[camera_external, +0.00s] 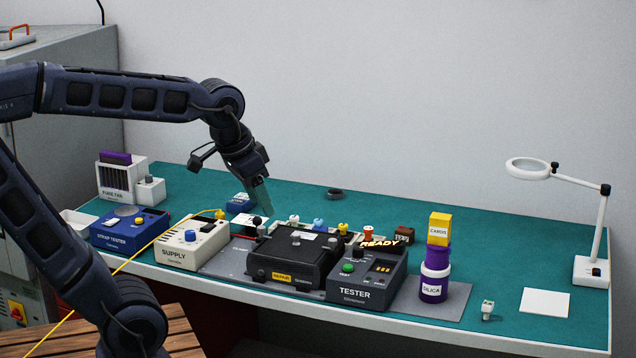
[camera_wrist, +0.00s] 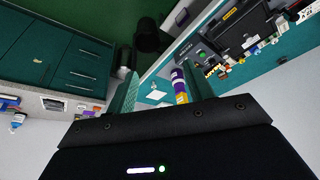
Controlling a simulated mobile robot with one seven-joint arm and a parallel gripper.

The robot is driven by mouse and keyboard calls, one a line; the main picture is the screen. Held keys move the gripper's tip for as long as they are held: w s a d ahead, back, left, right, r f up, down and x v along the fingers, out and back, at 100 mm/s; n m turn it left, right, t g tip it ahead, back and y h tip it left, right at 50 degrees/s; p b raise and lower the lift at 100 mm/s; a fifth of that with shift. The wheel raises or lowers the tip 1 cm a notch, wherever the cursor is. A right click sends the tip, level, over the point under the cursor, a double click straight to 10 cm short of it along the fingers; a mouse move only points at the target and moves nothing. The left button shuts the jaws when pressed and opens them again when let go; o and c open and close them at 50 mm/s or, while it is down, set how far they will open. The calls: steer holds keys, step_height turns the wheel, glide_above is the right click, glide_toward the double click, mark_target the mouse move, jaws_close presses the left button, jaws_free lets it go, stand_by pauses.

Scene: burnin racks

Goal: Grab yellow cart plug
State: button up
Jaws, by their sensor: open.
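A yellow plug (camera_external: 220,214) sits at the top right corner of the white SUPPLY box (camera_external: 180,250). A thin yellow cable (camera_external: 150,243) runs from it down to the lower left. A second small yellow piece (camera_external: 342,229) stands in the row of coloured connectors behind the black device. My gripper (camera_external: 264,208) is above the bench, right of the SUPPLY plug and behind the box, pointing down. Its two fingers are apart and empty in the wrist view (camera_wrist: 160,72). I cannot make out the SUPPLY plug in the wrist view.
The black device (camera_external: 292,262), the TESTER (camera_external: 362,290) and a purple-and-yellow stack (camera_external: 436,262) stand to the right. The blue strap tester (camera_external: 128,234) is left of the SUPPLY box. A magnifier lamp (camera_external: 592,268) is far right. The green bench's back half (camera_external: 440,222) is mostly clear.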

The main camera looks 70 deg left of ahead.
steer(key=w+a+n+g, duration=0.1)
steer(key=w+a+n, duration=0.1)
steer(key=w+a, duration=0.8)
steer(key=w+a+n+g, duration=0.1)
steer(key=w+a, duration=0.6)
steer(key=a, duration=0.6)
steer(key=n+g, duration=0.2)
steer(key=n, duration=0.2)
glide_above(224, 211)
steer(key=f, duration=1.5)
steer(key=a+f, duration=0.1)
steer(key=f, duration=0.7)
steer(key=shift+f, duration=0.35)
steer(key=shift+s+f, duration=0.1)
steer(key=shift+f, duration=0.2)
steer(key=shift+d+f, duration=0.1)
steer(key=shift+f, duration=5.05)
steer(key=c, duration=1.1)
steer(key=shift+o, duration=0.2)
steer(key=shift+r, duration=0.1)
